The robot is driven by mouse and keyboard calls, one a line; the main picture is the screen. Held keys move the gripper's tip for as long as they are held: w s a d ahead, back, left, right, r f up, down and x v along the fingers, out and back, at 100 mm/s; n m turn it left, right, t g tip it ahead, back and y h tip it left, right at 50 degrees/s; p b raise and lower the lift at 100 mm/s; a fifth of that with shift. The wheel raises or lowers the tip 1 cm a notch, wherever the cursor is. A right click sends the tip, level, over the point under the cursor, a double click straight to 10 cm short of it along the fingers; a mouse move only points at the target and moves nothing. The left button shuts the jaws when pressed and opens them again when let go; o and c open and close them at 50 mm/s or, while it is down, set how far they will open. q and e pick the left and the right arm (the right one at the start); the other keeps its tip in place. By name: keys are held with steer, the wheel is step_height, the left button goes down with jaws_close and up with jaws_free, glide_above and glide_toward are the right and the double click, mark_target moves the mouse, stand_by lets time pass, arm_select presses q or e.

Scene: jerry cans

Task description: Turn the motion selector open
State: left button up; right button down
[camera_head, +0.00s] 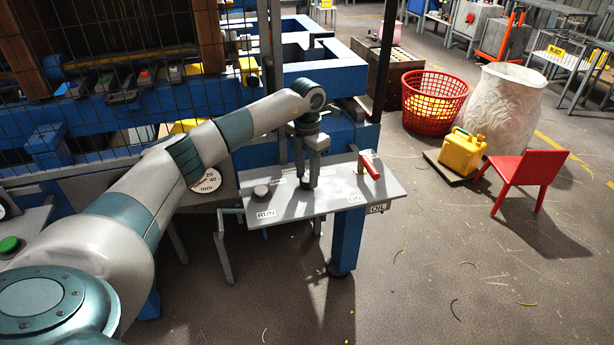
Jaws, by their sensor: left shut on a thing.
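A grey control panel (338,199) on a blue post carries several controls. My left arm reaches in from the left, and my left gripper (306,184) points straight down at the middle of the panel. Its fingers are shut on the motion selector, which is mostly hidden between them, so I cannot read its angle. Small labels beside the fingers are too small to read. My right gripper is not in view.
A grey knob (261,191) sits left of my gripper above a RUN label (266,214). A red-handled lever (371,166) stands at the panel's right. A wire mesh guard (110,60) is behind my arm. A yellow jerry can (462,154) and red chair (523,176) stand right.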

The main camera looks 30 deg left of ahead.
arm_select(q)
steer(key=n, duration=0.5)
steer(key=shift+n+b, duration=0.4)
steer(key=n, duration=0.4)
steer(key=shift+r, duration=0.1)
steer(key=shift+n, duration=0.4)
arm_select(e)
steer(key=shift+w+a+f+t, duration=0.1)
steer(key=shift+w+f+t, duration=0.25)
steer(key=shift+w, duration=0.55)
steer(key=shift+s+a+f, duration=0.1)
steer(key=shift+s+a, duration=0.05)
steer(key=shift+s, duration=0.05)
arm_select(q)
steer(key=o, duration=1)
steer(key=shift+o, duration=0.2)
